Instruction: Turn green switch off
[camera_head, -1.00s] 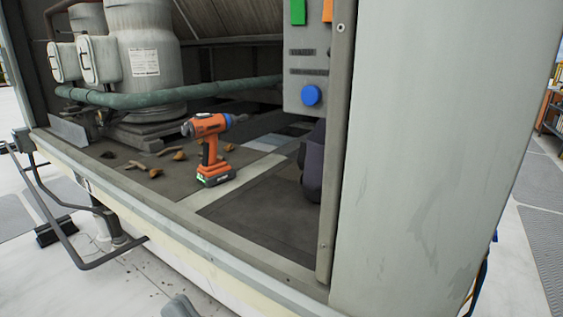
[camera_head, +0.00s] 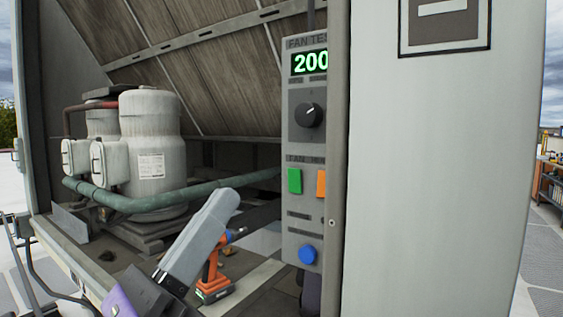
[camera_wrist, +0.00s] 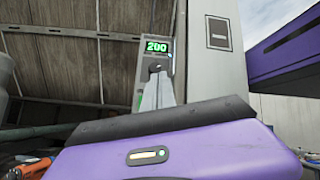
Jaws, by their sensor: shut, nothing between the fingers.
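The green switch (camera_head: 294,181) is on the narrow grey fan control panel (camera_head: 298,215), left of an orange switch (camera_head: 321,183). In the wrist view only a sliver of green shows beside my fingers. My gripper (camera_head: 226,200) enters from the bottom of the head view, with its pale grey fingers pointing up and right toward the panel. The fingers are shut and empty. In the head view they are left of and slightly below the green switch, apart from it in the picture. In the wrist view my gripper (camera_wrist: 159,76) overlaps the panel below its lit display.
The panel also has a green "200" display (camera_head: 310,63), a black knob (camera_head: 309,115) and a blue button (camera_head: 307,254). An orange drill (camera_head: 214,277) stands behind my fingers. A grey post and cabinet side (camera_head: 430,180) border the panel's right. Tanks (camera_head: 152,150) stand left.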

